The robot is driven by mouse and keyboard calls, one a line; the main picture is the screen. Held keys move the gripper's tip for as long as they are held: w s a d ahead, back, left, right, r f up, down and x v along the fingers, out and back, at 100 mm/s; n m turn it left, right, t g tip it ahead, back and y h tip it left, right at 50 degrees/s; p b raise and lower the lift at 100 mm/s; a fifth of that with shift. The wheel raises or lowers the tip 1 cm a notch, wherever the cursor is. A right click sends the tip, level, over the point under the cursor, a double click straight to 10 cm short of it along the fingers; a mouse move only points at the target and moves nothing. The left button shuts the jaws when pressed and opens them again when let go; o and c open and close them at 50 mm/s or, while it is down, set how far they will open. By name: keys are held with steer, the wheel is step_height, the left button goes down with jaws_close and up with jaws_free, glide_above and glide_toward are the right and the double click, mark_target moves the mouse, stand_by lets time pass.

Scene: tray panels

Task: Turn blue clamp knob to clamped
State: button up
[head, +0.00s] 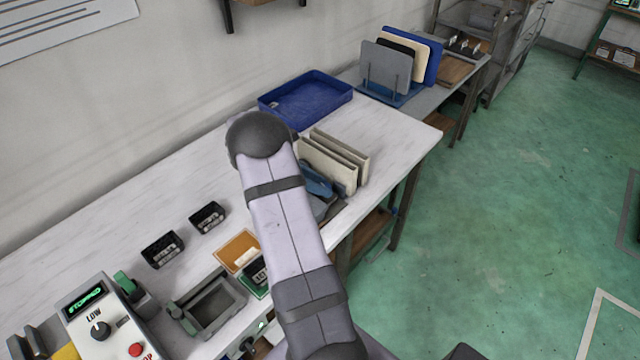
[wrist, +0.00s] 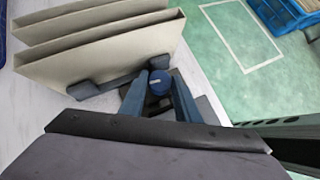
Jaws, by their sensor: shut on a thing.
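The blue clamp knob (wrist: 159,82) shows in the wrist view as a small round knob with a pale pointer line on its top. It sits just beyond the lower edge of a stand of cream panels (wrist: 110,45). My gripper (wrist: 159,90) is shut on the knob, with one blue-grey finger on each side. The knob's dial marks are hidden or too small to read. In the head view my arm covers the knob, and only part of the blue gripper (head: 317,181) shows beside the cream panels (head: 335,160).
A blue tray (head: 305,98) lies behind on the white bench (head: 395,125). A rack of upright panels (head: 395,65) stands at the back. At the front left are a control box (head: 105,320), a grey open bin (head: 212,305) and two black holders (head: 163,250). Green floor lies right of the bench.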

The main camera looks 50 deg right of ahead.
steer(key=m, duration=0.1)
steer(key=m+g+y, duration=0.1)
steer(key=m+g, duration=0.1)
steer(key=shift+w+d+f+m+y, duration=0.15)
steer(key=shift+w+m+y, duration=0.1)
steer(key=shift+m+y, duration=0.15)
steer(key=shift+d+m+g+y+b, duration=0.15)
steer(key=shift+m+g+y+b, duration=0.7)
steer(key=shift+m, duration=0.45)
steer(key=shift+r+m+y+b, duration=0.2)
steer(key=shift+m+y+b, duration=0.1)
steer(key=shift+m+y, duration=0.25)
steer(key=o, duration=1)
steer(key=shift+o, duration=0.2)
steer(key=shift+r+n+h+p, duration=0.1)
steer(key=shift+n+h+p, duration=0.6)
steer(key=shift+n, duration=0.15)
